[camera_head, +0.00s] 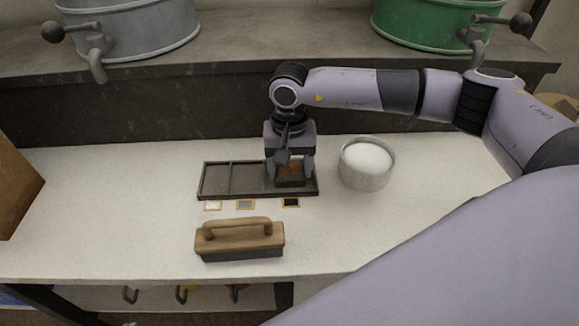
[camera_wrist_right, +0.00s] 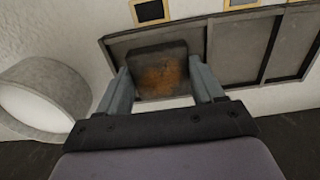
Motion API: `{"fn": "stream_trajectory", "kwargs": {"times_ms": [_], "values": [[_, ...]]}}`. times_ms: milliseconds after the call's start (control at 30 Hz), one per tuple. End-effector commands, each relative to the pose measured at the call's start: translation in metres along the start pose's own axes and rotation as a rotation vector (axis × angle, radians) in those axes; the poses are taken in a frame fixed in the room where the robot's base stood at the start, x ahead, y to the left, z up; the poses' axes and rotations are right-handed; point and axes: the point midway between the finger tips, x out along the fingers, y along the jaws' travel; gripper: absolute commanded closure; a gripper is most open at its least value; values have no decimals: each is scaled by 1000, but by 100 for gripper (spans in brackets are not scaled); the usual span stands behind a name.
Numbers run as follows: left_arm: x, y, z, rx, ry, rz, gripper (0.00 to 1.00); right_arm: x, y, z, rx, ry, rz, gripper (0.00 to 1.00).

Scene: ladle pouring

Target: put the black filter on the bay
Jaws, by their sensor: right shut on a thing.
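The black filter, a dark block with a rusty brown patch on top, is between the fingers of my right gripper (camera_head: 290,170). It shows in the head view (camera_head: 291,181) and in the wrist view (camera_wrist_right: 158,72). My right gripper (camera_wrist_right: 161,92) is shut on it, one finger on each side. The filter is at the right bay of the dark tray (camera_head: 247,193), above the black card (camera_head: 291,202). I cannot tell whether it rests on the bay floor. The tray's middle and left bays look empty. My left gripper is not in view.
A grey bowl of white material (camera_head: 366,172) stands close to the tray's right. A wooden-handled block (camera_head: 239,240) lies in front. A grey card (camera_head: 246,204) and white card (camera_head: 213,206) lie by the tray. A brown box (camera_head: 14,190) stands far left.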

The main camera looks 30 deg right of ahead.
Motion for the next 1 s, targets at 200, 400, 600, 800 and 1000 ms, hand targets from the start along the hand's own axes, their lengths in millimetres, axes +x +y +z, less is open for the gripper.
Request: {"fn": "stream_trajectory", "kwargs": {"times_ms": [200,400,600,800,1000], "values": [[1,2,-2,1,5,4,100,-1,0,0,-1,1,-1,62],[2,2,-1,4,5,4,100,2,0,0,-1,1,-1,22],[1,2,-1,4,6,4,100,1,0,0,-1,0,-1,22],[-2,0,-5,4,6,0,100,-11,-1,-1,-1,2,-3,22],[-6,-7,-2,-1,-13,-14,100,-54,-1,-1,-2,5,-5,22]]}}
